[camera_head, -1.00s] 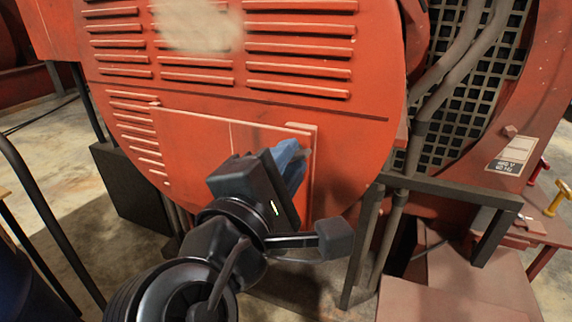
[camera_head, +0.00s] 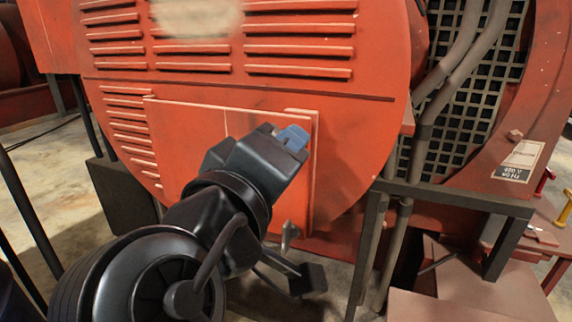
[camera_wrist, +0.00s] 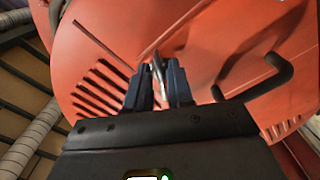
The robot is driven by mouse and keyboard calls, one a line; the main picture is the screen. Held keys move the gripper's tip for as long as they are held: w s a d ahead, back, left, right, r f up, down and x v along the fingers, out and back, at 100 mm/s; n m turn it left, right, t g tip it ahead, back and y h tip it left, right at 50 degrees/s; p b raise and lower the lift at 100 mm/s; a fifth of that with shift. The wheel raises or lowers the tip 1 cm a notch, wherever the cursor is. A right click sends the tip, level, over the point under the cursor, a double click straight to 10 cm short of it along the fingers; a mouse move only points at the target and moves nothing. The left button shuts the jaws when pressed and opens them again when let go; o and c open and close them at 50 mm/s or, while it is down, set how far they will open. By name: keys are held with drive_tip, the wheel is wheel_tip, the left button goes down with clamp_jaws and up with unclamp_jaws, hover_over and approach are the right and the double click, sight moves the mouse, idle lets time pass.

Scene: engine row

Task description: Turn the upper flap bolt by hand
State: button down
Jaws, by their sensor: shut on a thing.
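The flap is a red rectangular panel (camera_head: 190,128) low on the round red engine housing, and it looks closed. My gripper (camera_head: 296,139) is at the flap's upper right corner, with its blue fingers against that area. In the wrist view the two dark blue fingers (camera_wrist: 159,90) are closed around a small grey metal piece, the upper flap bolt (camera_wrist: 157,68). The fingers hide the bolt in the head view. A second grey bolt (camera_head: 289,236) shows lower down, near the flap's bottom right corner, below my wrist.
A dark metal frame (camera_head: 450,192) and grey pipes (camera_head: 440,95) stand right of the housing. A black grille (camera_head: 470,85) lies behind the pipes. A red stand with a yellow-handled tool (camera_head: 562,210) is at far right. Concrete floor shows at left.

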drive_tip(key=shift+a+f+m+b, duration=0.1)
drive_tip(key=shift+f+m+b, duration=0.1)
drive_tip(key=shift+m+b, duration=2.45)
drive_tip(key=shift+a+f+m+b, duration=0.15)
drive_tip(key=shift+m+b, duration=1.95)
drive_tip(key=shift+m, duration=1.05)
drive_tip(key=shift+w+r, duration=0.1)
drive_tip(key=shift+d, duration=0.1)
drive_tip(key=c, duration=1.3)
unclamp_jaws()
drive_tip(key=shift+o, duration=0.2)
